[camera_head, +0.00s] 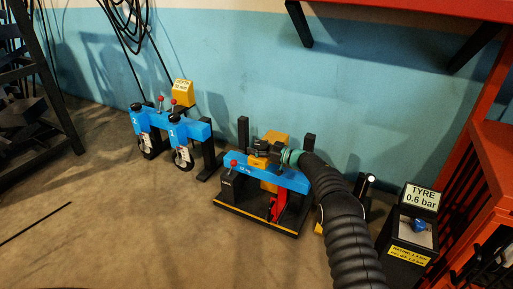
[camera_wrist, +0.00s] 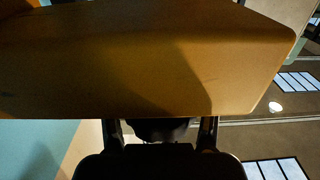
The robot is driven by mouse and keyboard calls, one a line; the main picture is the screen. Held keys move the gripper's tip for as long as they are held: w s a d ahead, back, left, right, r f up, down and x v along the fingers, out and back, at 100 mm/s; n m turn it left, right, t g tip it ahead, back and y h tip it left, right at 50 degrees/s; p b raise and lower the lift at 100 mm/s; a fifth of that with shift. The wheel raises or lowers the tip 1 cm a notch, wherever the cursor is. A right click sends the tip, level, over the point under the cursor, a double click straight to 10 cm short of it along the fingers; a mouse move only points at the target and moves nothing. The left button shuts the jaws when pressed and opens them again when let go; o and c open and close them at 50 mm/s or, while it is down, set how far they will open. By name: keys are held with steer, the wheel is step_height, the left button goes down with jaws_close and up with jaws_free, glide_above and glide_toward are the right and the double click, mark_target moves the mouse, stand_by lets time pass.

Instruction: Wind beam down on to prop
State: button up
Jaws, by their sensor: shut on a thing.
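The blue beam (camera_head: 240,160) lies across a low black stand with a yellow front edge (camera_head: 255,224), between dark uprights, in the head view. A red piece that may be the prop (camera_head: 279,204) stands below the beam's right half. Whether they touch is unclear. My gripper (camera_head: 262,150) is over the middle of the beam, beside a yellow block (camera_head: 276,139). In the wrist view my gripper (camera_wrist: 160,128) is shut on a dark part, mostly hidden between its fingers. A large yellow block (camera_wrist: 150,65) fills the view beyond it.
Two blue units (camera_head: 146,117) with hoses stand back left. A black box marked TYRE 0.6 bar (camera_head: 410,225) and red shelving (camera_head: 490,170) stand right. The floor at front left is clear.

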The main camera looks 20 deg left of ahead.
steer(key=shift+r+n+g, duration=0.15)
steer(key=shift+n+g, duration=0.15)
steer(key=shift+g, duration=0.1)
stand_by(0.3)
steer(key=o, duration=1)
steer(key=shift+d, duration=0.1)
steer(key=d, duration=1.1)
steer(key=shift+s+d, duration=0.2)
steer(key=shift+d, duration=0.2)
